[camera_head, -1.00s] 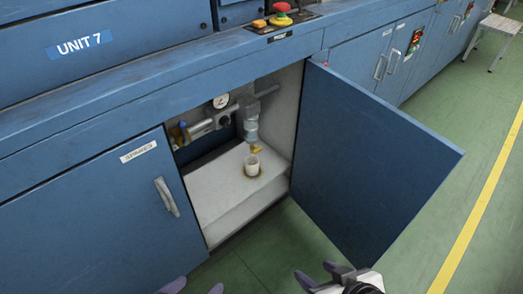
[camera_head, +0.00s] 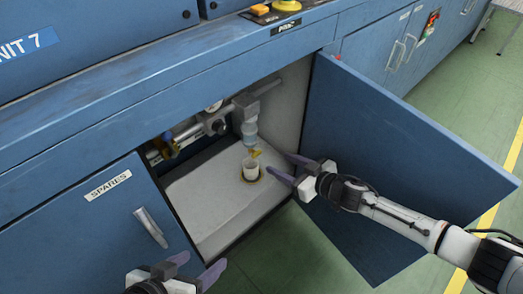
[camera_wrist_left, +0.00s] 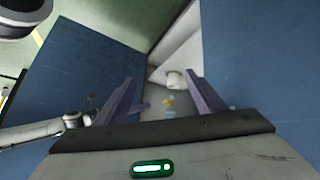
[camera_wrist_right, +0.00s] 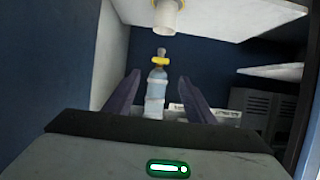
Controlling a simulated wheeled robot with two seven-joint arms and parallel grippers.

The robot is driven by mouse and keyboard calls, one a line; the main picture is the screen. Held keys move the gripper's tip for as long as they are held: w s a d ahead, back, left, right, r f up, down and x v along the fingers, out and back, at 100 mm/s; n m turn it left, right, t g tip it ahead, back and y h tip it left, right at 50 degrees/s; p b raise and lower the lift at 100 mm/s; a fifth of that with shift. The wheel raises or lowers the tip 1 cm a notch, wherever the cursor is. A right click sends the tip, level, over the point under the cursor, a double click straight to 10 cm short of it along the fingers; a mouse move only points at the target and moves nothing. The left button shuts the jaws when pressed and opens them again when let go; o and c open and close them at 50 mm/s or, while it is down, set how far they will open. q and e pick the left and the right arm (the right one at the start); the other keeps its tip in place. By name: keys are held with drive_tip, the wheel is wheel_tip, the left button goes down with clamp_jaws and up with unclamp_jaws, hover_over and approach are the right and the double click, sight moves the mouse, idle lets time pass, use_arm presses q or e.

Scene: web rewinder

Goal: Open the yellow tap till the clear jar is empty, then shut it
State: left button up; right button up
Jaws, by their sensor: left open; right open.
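The clear jar (camera_head: 250,130) hangs under the pipework inside the open cabinet, with the yellow tap (camera_head: 255,153) at its bottom. A white cup (camera_head: 250,170) stands below the tap on the cabinet floor. My right gripper (camera_head: 278,162) is open and empty at the cabinet opening, right of the tap. In the right wrist view, which looks upside down, the tap (camera_wrist_right: 160,61) and jar (camera_wrist_right: 155,92) show between its fingers, apart from them. My left gripper (camera_head: 206,259) is open and empty, low in front of the cabinet. I cannot tell the liquid level.
The open blue door (camera_head: 395,160) stands to the right, behind my right arm. The shut SPARES door (camera_head: 90,235) is on the left. The blue ledge (camera_head: 180,85) overhangs the opening. A regulator (camera_head: 210,122) sits left of the jar. The white cabinet floor (camera_head: 205,200) is clear around the cup.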

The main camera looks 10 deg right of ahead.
sight(257, 153)
drive_tip(key=b+x, duration=0.5)
drive_tip(key=x, duration=0.3)
drive_tip(key=shift+a+f, duration=0.2)
drive_tip(key=shift+w+a+b, duration=0.3)
drive_tip(key=shift+w+a, duration=0.1)
drive_tip(key=shift+w, duration=0.3)
use_arm(q)
drive_tip(key=d+r, duration=0.1)
drive_tip(key=d+r+t+h, duration=0.1)
drive_tip(key=d+r+h, duration=0.1)
drive_tip(key=r, duration=0.1)
drive_tip(key=shift+w+d+t, duration=0.15)
drive_tip(key=shift+w+t, duration=0.15)
drive_tip(key=shift+w, duration=0.1)
use_arm(e)
drive_tip(key=shift+c, duration=0.4)
drive_tip(key=c, duration=1)
use_arm(q)
drive_tip(key=shift+f, duration=0.1)
use_arm(e)
drive_tip(key=shift+o, duration=0.2)
